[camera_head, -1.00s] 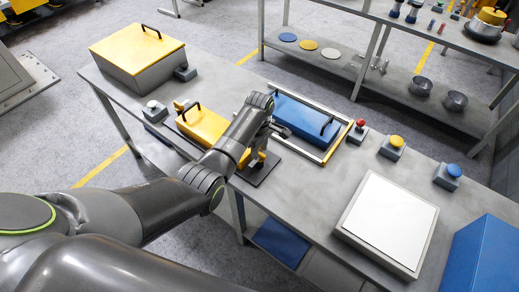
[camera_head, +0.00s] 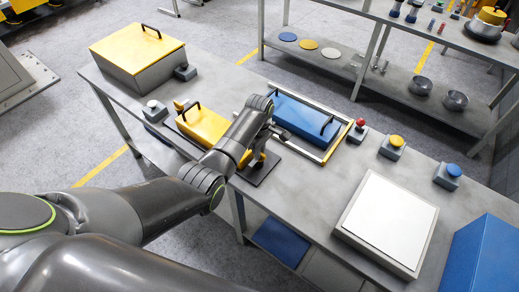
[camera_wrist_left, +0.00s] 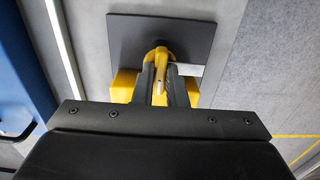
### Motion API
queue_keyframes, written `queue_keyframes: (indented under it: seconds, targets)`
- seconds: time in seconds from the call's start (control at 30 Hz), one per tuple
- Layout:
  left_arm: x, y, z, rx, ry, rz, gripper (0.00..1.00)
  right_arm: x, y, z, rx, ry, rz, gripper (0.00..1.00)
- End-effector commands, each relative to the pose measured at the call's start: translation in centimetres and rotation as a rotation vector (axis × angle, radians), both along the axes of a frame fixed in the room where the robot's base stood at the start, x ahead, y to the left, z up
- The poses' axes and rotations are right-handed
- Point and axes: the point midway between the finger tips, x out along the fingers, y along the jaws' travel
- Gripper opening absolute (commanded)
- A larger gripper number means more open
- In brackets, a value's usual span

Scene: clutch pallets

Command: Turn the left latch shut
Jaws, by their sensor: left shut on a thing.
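A yellow block with a black handle (camera_head: 205,124) sits on a dark plate (camera_head: 262,170) on the grey table. Another yellow latch (camera_wrist_left: 160,54) is at the other end, mostly behind my arm in the head view. My left gripper (camera_head: 254,154) is over that end, pointing down. In the left wrist view, its two fingers (camera_wrist_left: 160,84) are shut on the latch's upright yellow part. The exact latch angle is hard to tell. My right gripper is not in view.
A blue block with a handle (camera_head: 300,118) lies in a white-and-yellow frame just right of the gripper. Red (camera_head: 360,124), yellow (camera_head: 397,141) and blue (camera_head: 453,170) buttons stand farther right. A yellow-lidded box (camera_head: 136,48) is at the far left.

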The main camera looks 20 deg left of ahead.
Motion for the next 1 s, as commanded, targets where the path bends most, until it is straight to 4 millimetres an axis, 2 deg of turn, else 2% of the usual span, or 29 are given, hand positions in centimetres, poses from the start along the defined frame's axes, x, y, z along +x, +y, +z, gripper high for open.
queue_keyframes:
  seconds: [0.37, 1.0]
  targets:
    - [0.0, 0.0, 0.3, 0.000, 0.002, -0.182, 0.00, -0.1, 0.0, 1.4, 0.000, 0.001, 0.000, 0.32]
    - [0.1, 0.0, 0.2, 0.000, 0.000, -0.783, 0.00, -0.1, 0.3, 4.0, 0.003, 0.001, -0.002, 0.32]
